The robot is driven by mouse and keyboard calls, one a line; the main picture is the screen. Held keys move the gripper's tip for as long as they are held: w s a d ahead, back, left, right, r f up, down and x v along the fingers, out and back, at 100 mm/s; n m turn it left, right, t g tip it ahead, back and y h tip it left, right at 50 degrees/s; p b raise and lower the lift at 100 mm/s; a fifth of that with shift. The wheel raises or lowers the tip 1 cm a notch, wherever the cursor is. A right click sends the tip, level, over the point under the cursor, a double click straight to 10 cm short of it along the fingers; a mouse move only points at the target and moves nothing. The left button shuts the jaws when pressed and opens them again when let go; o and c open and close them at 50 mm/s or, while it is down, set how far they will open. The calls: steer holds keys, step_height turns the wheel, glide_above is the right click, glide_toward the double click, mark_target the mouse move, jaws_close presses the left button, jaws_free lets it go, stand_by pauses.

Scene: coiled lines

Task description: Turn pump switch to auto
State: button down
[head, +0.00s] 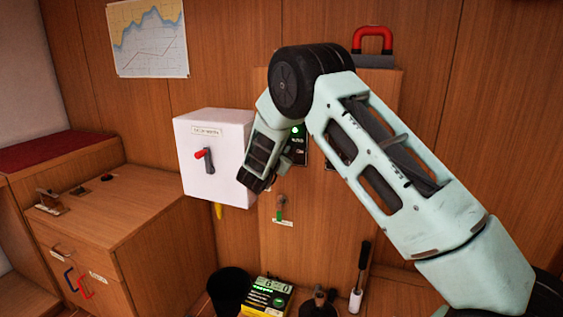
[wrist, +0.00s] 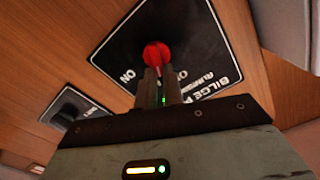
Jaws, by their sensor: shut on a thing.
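The pump switch panel (wrist: 200,40) is a black plate lettered "BILGE" and "ON", seen upside down and tilted in the wrist view. Its red switch tip (wrist: 157,54) stands out from the plate. My gripper (wrist: 158,78) is shut on this red switch, with the fingers on either side of it. In the head view, part of the black panel (head: 300,152) with a lit green lamp (head: 298,131) shows beside my wrist. My arm hides the switch and fingertips there, and I cannot read the switch's setting.
A white box (head: 230,128) with a red-tipped lever (head: 200,154) is just left of my wrist. A second black switch plate (wrist: 72,112) is near the panel.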

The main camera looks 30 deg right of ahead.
steer(key=m+b, duration=0.1)
steer(key=b, duration=0.1)
steer(key=m+b, duration=0.2)
steer(key=b, duration=0.1)
steer(key=shift+s+d+f+m, duration=0.15)
steer(key=shift+s+f+m, duration=0.05)
steer(key=shift+f+m, duration=0.1)
steer(key=shift+r, duration=0.1)
steer(key=c, duration=1.5)
jaws_free()
